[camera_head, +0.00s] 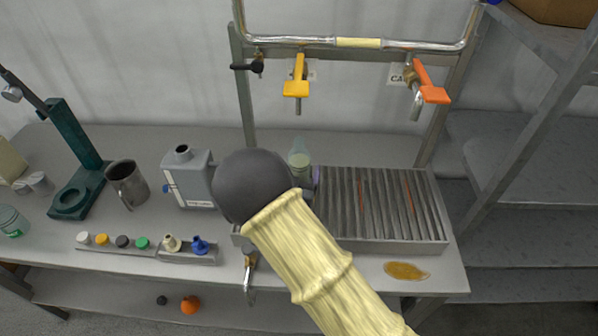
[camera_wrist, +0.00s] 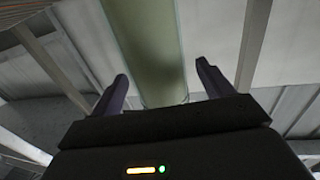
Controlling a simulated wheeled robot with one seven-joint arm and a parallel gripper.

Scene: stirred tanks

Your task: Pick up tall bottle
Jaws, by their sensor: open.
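The tall bottle (camera_head: 299,156) is pale green and translucent. It stands upright at the left end of the slatted rack in the head view, its lower part hidden by my arm. In the wrist view the bottle (camera_wrist: 146,42) fills the upper middle, seen close up. My gripper (camera_wrist: 161,77) is open, with one dark purple finger on each side of the bottle. I cannot tell whether either finger touches it. In the head view my gripper is mostly hidden behind my dark wrist joint and cream-sleeved arm; a bit of purple shows beside the bottle.
A grey jug (camera_head: 188,180) stands left of my arm, near a metal mug (camera_head: 127,184). A cap tray (camera_head: 148,250) lies at the front. A brown puddle (camera_head: 406,271) lies near the front edge.

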